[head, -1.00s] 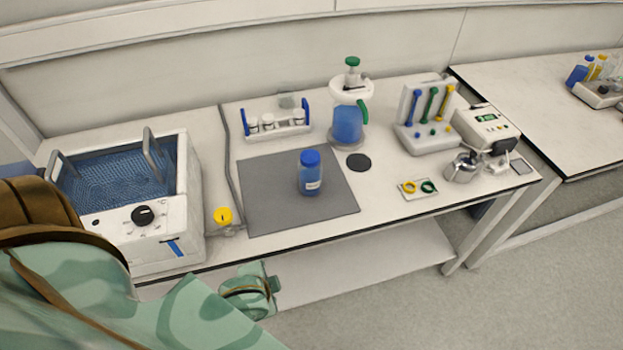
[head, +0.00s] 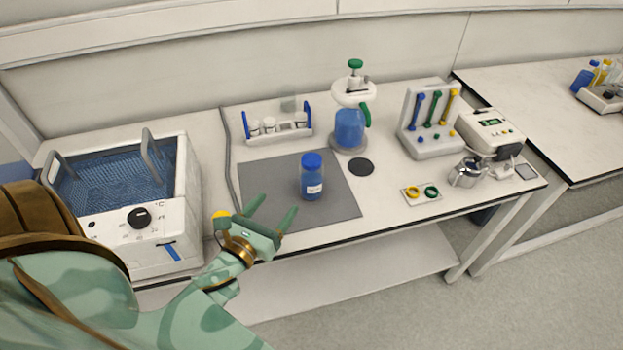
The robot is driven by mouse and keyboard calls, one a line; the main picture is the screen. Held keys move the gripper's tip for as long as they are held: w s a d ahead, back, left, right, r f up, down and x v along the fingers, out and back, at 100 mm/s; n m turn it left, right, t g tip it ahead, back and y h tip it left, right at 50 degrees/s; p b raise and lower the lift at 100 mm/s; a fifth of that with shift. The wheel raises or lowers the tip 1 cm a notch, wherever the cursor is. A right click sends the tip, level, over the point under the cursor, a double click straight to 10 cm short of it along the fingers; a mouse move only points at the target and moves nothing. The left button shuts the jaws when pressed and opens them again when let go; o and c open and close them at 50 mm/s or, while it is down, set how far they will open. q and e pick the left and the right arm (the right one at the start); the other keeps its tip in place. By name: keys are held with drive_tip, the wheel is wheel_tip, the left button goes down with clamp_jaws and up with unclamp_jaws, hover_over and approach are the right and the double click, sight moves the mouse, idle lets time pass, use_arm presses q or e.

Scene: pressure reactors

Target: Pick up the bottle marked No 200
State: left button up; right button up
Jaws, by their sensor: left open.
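A blue bottle with a blue cap and a white label (head: 312,178) stands upright on the grey mat (head: 262,178) in the head view. The label's writing is too small to read. My left gripper (head: 272,210) is open and empty over the mat's front left part. Its two fingers point toward the back of the bench. The bottle is apart from it, a little to the right and farther back. My right gripper is not in view.
A water bath (head: 140,245) stands left. A vial rack (head: 278,135), a blue reactor vessel (head: 350,128) and a tool stand (head: 432,150) line the back. A dark disc (head: 361,167) and a small ring plate (head: 421,194) lie right of the mat.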

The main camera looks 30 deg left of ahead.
sight(306, 170)
use_arm(q)
drive_tip(key=shift+m+h, duration=0.3)
drive_tip(key=shift+m, duration=0.4)
drive_tip(key=w, duration=1.1)
drive_tip(key=w+a, duration=0.1)
drive_tip(key=w, duration=0.4)
drive_tip(key=shift+w+p, duration=0.2)
drive_tip(key=shift+p, duration=0.15)
drive_tip(key=shift+s+r, duration=0.1)
drive_tip(key=shift+c, duration=0.3)
clamp_jaws()
